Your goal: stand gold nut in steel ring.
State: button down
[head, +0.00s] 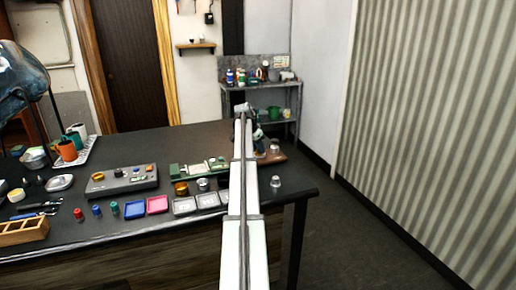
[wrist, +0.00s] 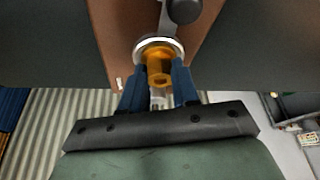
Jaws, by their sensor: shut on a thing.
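In the wrist view my gripper (wrist: 160,85) is shut on the gold nut (wrist: 160,68), which sits between its blue fingertips. The pale steel ring (wrist: 143,45) is just beyond the nut, on a brown board (wrist: 113,40). The nut overlaps the near part of the ring in the picture; I cannot tell whether it is inside the ring or above it. In the head view my arm reaches away over the table and hides most of that area; the nut does not show there. The brown board shows at the table's far right (head: 272,158).
A dark round knob (wrist: 184,10) on a grey stem stands close beyond the ring. On the dark table (head: 200,143), a small silver part (head: 276,182) is near the right edge. Several trays, a green device (head: 192,168) and a grey block (head: 122,180) lie left of my arm.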

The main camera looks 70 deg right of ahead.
jog(key=shift+c, duration=1.8)
grip_release()
jog(key=shift+f, duration=0.1)
jog(key=shift+r, duration=3.75)
